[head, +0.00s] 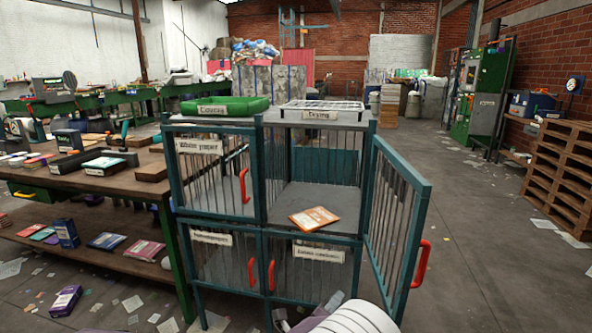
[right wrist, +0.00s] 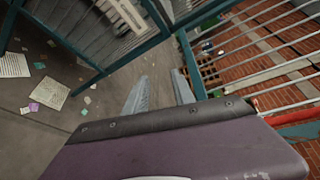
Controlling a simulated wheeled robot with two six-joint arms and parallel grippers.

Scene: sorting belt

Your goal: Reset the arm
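My right gripper (right wrist: 160,82) shows in the right wrist view. Its two grey fingers stand apart with nothing between them, near the bars of the wire cabinet (head: 262,232). In the head view the fingers are not visible; a white rounded part of my arm shows at the bottom edge. The cabinet's upper right door (head: 398,232) stands wide open to the right, with a red handle. An orange booklet (head: 314,218) lies flat in the upper right compartment. The other cabinet doors look shut. My left gripper is not in view.
A green tray (head: 225,107) and a wire tray (head: 320,106) sit on the cabinet top. A workbench (head: 100,180) with books stands left. Wooden pallets (head: 562,180) stand at the right wall. The floor right of the open door is mostly clear.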

